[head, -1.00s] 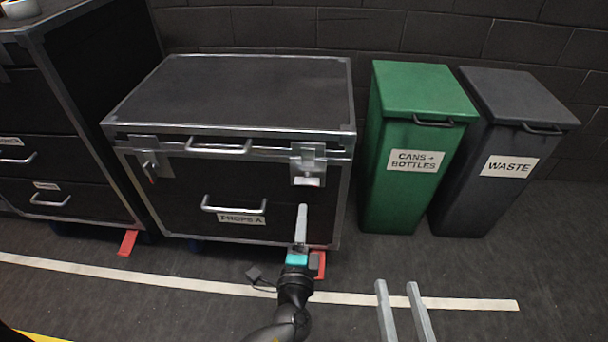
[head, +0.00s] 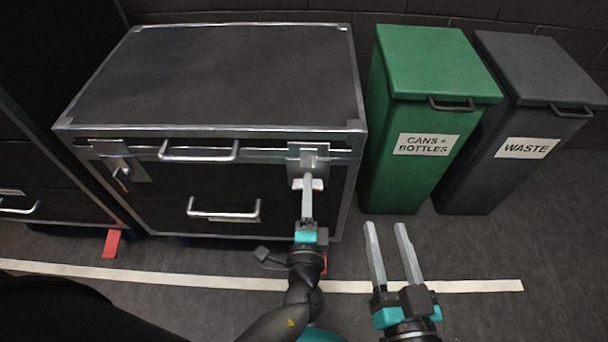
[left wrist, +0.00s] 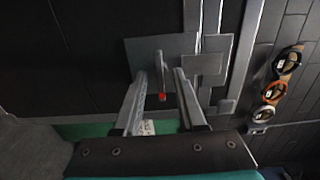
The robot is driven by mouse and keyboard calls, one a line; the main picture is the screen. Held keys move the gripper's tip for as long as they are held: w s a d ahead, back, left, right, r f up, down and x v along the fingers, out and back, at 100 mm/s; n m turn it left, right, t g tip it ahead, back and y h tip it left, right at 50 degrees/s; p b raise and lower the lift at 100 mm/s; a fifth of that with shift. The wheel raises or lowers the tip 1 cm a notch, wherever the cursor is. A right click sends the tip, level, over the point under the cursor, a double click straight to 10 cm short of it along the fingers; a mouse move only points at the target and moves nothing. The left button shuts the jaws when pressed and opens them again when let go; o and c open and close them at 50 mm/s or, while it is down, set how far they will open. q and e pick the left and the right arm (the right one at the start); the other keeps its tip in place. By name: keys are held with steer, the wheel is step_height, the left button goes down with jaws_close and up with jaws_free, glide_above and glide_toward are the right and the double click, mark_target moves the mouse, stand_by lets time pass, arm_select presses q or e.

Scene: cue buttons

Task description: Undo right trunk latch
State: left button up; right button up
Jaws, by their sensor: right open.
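The black trunk (head: 215,80) has silver edges. Its right latch (head: 308,150) is a grey plate at the upper right of its front; the latch also shows in the left wrist view (left wrist: 158,52). My left gripper (head: 307,180) is right in front of it, its fingers partly covering the latch's lower part in the head view. In the left wrist view the fingers are apart, with the red-tipped lever (left wrist: 162,97) showing between them; contact cannot be told. The left latch (head: 120,165) has its own red-tipped lever. My right gripper (head: 386,226) is open and empty, low in front of the bins.
A lid handle (head: 198,156) and drawer handle (head: 224,214) stick out of the trunk's front. A green bin (head: 425,130) and grey waste bin (head: 510,140) stand to the right. Another black case (head: 40,110) stands left. The floor in front is mostly clear.

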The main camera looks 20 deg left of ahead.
arm_select(q)
steer(key=shift+w, duration=0.25)
jaws_close()
stand_by(0.3)
steer(key=shift+a, duration=0.1)
